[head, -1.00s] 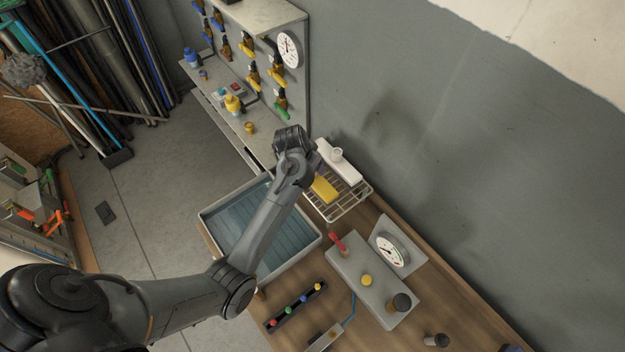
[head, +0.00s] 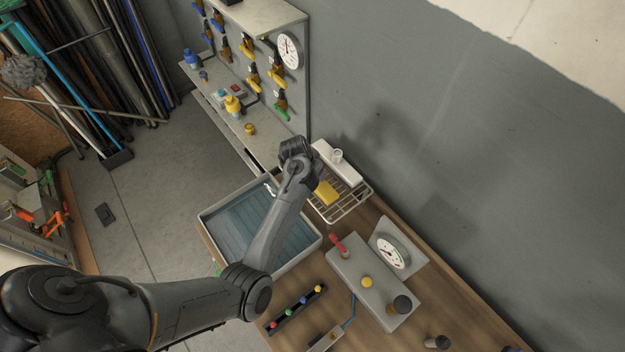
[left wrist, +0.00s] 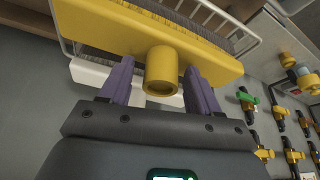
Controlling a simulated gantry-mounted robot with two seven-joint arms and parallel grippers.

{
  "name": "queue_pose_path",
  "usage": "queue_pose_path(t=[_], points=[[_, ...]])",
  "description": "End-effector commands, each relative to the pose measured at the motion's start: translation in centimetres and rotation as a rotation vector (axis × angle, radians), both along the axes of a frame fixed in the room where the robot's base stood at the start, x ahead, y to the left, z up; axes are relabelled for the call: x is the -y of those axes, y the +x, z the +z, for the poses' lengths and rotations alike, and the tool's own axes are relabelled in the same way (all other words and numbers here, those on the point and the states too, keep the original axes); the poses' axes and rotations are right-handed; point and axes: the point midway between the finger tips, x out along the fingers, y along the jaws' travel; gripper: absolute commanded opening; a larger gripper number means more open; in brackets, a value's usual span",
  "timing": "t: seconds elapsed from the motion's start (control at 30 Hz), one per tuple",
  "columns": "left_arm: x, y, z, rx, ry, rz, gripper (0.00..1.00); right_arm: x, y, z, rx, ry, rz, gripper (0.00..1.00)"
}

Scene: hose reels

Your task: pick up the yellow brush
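The yellow brush (head: 326,193) lies on a white wire rack (head: 362,190) at the back of the bench; my left wrist hides part of it in the head view. In the left wrist view the yellow brush (left wrist: 105,27) is close ahead, with grey bristles and a round yellow knob facing me. My left gripper (left wrist: 160,72) is open. Its two purple fingers stand on either side of the knob, with a visible gap on each side. My right gripper is in neither view.
A grey water tub (head: 207,217) stands left of the rack. A grey gauge box (head: 365,285) is in front. A valve panel (head: 262,70) stands behind.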

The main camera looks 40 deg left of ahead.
Motion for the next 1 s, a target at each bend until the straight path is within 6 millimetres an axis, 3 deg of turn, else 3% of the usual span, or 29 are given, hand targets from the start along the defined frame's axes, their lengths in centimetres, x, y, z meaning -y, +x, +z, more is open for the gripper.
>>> queue_pose_path(t=[0.03,0.4,1.0], points=[[-0.01,0.00,0.01,0.000,0.000,0.000,0.54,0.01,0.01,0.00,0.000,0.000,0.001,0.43],[-0.02,-0.01,0.03,0.000,0.000,0.000,0.00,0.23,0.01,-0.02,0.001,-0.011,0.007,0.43],[-0.17,0.03,0.92,0.002,0.003,0.001,0.00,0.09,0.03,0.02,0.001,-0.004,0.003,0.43]])
